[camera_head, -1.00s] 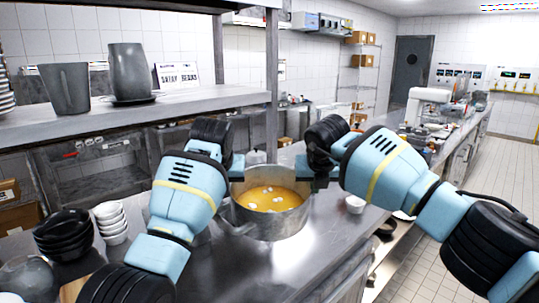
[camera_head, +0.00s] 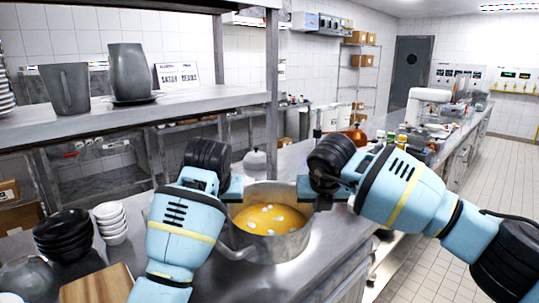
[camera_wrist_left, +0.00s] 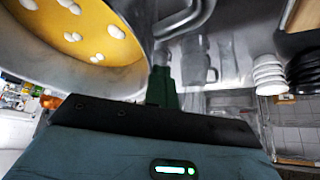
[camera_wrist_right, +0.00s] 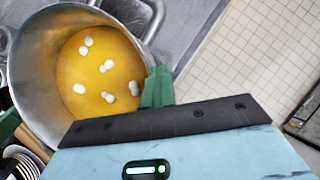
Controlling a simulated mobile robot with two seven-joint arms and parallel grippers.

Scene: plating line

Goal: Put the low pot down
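The low pot (camera_head: 290,246) is a wide steel pot of orange soup with white pieces, upright in the middle of the head view. My left gripper (camera_head: 236,189) is at its left rim and my right gripper (camera_head: 305,190) at its right rim, both seemingly shut on it. The pot also shows in the left wrist view (camera_wrist_left: 140,75) and the right wrist view (camera_wrist_right: 30,65). The fingers are partly hidden. I cannot tell whether the pot's base touches the steel counter (camera_head: 325,232).
Black bowls (camera_head: 62,235) and white bowls (camera_head: 111,222) stand at the left, with a wooden board (camera_head: 100,286) in front. A shelf (camera_head: 150,115) carries dark jugs. A lidded vessel (camera_head: 255,162) stands behind the pot. Bare counter shows to the pot's right.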

